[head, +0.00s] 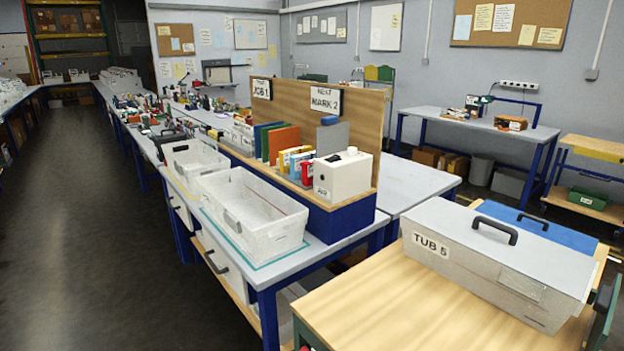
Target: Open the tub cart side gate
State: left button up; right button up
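The tub cart (395,285) stands at the lower right, with a pale wooden top and green sides. A long grey tub (470,255) labelled TUB 5, with a black lid handle, sits on it. At the cart's right end a dark green panel (603,310) shows, cut off by the picture's edge; it may be the side gate. I cannot tell whether it is open or shut, and no latch is clear. Neither of my grippers is in view.
A workbench (268,285) with white bins (255,215) and a wooden divider (365,135) stands left of the cart. Behind the tub is a blue surface (540,228). Another bench (480,128) stands by the back wall. The dark floor (80,240) at left is clear.

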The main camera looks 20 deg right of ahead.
aim_at(604, 304)
jog(key=i+z, duration=0.1)
jog(key=z, duration=0.35)
jog(key=i+z, duration=0.1)
jog(key=z, duration=0.3)
jog(key=i+j+z, duration=0.1)
jog(key=z, duration=0.35)
jog(key=i+j+z, duration=0.1)
jog(key=z, duration=0.35)
jog(key=i+z, duration=0.15)
jog(key=z, duration=0.25)
jog(key=i+j+z, duration=0.15)
jog(key=z, duration=0.2)
jog(key=i+j+z, duration=0.15)
jog(key=z, duration=0.25)
jog(key=k+l, duration=0.1)
jog(key=l, duration=0.25)
jog(key=k+l, duration=0.1)
jog(key=l, duration=0.6)
jog(key=k+l, duration=0.15)
jog(key=l, duration=0.2)
jog(key=u, duration=0.05)
